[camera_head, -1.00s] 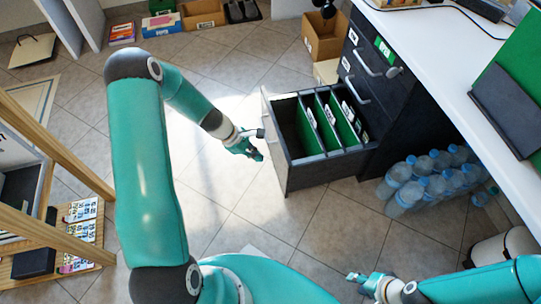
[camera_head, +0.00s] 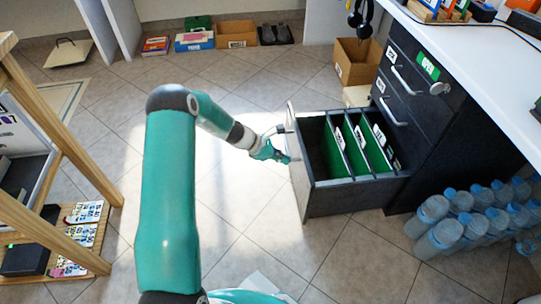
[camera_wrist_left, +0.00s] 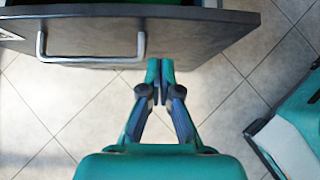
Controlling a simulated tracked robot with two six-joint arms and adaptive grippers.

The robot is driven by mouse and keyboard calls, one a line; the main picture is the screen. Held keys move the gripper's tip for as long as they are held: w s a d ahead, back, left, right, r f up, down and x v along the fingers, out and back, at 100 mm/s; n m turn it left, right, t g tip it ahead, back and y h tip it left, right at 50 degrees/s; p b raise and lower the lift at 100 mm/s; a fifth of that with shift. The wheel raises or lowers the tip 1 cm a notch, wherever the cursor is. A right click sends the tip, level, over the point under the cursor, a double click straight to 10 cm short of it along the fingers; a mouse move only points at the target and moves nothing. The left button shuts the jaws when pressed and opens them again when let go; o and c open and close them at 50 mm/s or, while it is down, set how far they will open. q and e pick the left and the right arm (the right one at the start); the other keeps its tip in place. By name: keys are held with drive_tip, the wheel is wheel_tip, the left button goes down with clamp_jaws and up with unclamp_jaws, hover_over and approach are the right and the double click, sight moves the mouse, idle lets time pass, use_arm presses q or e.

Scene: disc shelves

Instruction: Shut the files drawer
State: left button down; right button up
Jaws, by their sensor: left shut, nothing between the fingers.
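The files drawer (camera_head: 335,199) is the low drawer of the dark cabinet. It stands pulled out to the left, with green hanging files (camera_head: 357,150) inside. Its front panel (camera_wrist_left: 205,40) and metal bar handle (camera_wrist_left: 92,60) fill the top of the left wrist view. My left gripper (camera_head: 284,158) is shut and empty at the drawer front. In the left wrist view its fingertips (camera_wrist_left: 160,66) are at the panel's edge, just right of the handle; I cannot tell whether they touch. My right gripper is out of view.
The dark cabinet (camera_head: 455,135) has closed drawers above, under a white desktop (camera_head: 480,50). Several water bottles (camera_head: 447,236) stand right of the open drawer. A cardboard box (camera_head: 357,62) stands behind it. A wooden frame (camera_head: 60,150) is at left. Tiled floor left of the drawer is clear.

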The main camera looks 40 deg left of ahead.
sight(303, 162)
use_arm(q)
drive_tip(key=shift+w+d+f+b, duration=0.15)
drive_tip(key=shift+w+d+b, duration=0.3)
drive_tip(key=shift+w+d, duration=1.05)
drive_tip(key=shift+w+a, duration=0.1)
drive_tip(key=shift+a, duration=0.05)
